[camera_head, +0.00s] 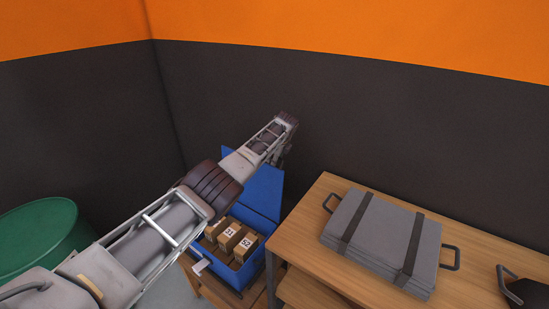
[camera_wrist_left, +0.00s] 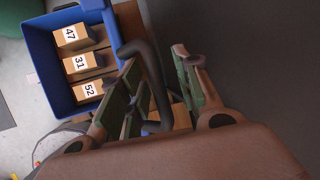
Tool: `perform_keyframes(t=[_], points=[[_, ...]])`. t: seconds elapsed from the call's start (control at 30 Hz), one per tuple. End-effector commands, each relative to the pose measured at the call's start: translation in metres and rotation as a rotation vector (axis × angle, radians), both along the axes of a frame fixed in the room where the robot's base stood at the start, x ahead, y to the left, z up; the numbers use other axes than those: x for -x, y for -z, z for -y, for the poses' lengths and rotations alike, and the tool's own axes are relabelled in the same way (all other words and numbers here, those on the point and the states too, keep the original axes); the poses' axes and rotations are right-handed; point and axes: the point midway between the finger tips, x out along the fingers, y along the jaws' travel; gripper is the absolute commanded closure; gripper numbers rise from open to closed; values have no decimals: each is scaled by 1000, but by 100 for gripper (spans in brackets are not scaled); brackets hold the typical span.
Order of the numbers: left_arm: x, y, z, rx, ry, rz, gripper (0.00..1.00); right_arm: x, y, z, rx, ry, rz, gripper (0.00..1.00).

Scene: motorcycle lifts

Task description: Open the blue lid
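The blue lid (camera_head: 264,190) stands raised at the back of a blue box (camera_head: 249,272), which is open and holds small brown cartons (camera_head: 229,237). My left arm reaches across the box, partly hiding the box and lid; its fingers are hidden in the head view. In the wrist view, my left gripper (camera_wrist_left: 157,62) has its fingers apart beside the blue box (camera_wrist_left: 43,70). A dark curved bar (camera_wrist_left: 150,65) shows between the fingers; I cannot tell what it belongs to. The cartons there (camera_wrist_left: 80,64) carry numbers. My right gripper is not in view.
A wooden table (camera_head: 318,207) at the right carries a grey strapped case (camera_head: 378,232) and a dark object (camera_head: 529,293) with a handle. A green drum (camera_head: 38,236) stands at the left. Dark and orange walls close off the corner behind the box.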

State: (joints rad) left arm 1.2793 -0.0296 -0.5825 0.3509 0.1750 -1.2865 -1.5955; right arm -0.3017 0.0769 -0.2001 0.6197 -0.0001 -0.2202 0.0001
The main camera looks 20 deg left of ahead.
Motion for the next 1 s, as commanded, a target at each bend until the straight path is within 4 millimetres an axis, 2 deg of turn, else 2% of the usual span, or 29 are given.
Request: perform_keyframes(t=[0.47, 1.0], points=[[0, -2, 1, 0, 0, 0, 66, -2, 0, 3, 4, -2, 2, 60], [7, -20, 6, 0, 0, 0, 66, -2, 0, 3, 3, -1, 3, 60]])
